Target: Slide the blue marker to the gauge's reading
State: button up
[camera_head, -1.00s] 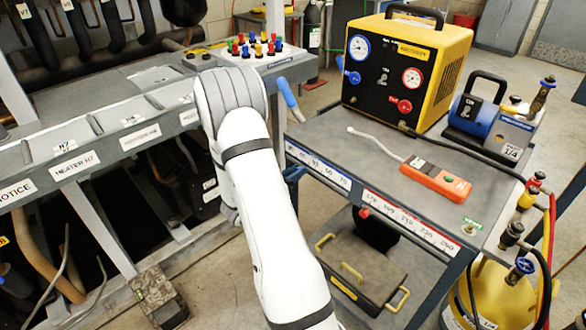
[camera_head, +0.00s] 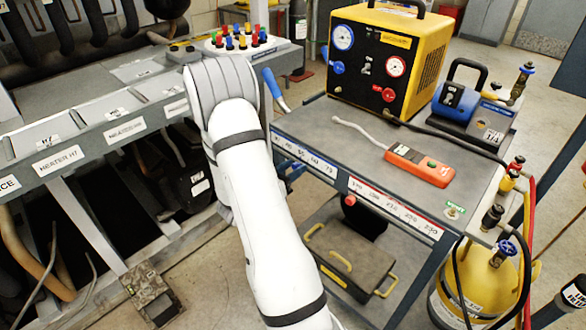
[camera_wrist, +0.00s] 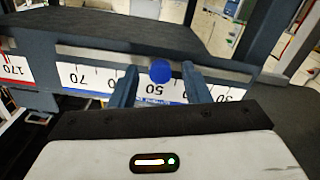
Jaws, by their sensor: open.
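The blue marker (camera_wrist: 160,71) is a round knob on the blue-edged scale strip (camera_wrist: 92,77), near the 50 mark in the wrist view. My gripper (camera_wrist: 160,67) is open, with one finger on each side of the marker and a visible gap to each. In the head view the blue scale (camera_head: 305,157) runs along the cart's edge; my arm hides most of my gripper there. The blue gauge (camera_head: 344,37) is on the yellow-black machine (camera_head: 378,44); its needle is too small to read.
A red scale (camera_head: 395,207) with a red marker (camera_head: 349,200) continues along the cart edge. A red gauge (camera_head: 395,66) sits beside the blue one. An orange handheld device (camera_head: 418,166) lies on the cart top. A blue handle (camera_head: 275,90) rises close to my arm.

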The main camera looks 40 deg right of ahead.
jog(key=a, duration=0.7)
jog(key=shift+s+a, duration=0.35)
jog(key=shift+a, duration=0.05)
jog(key=shift+p, duration=0.3)
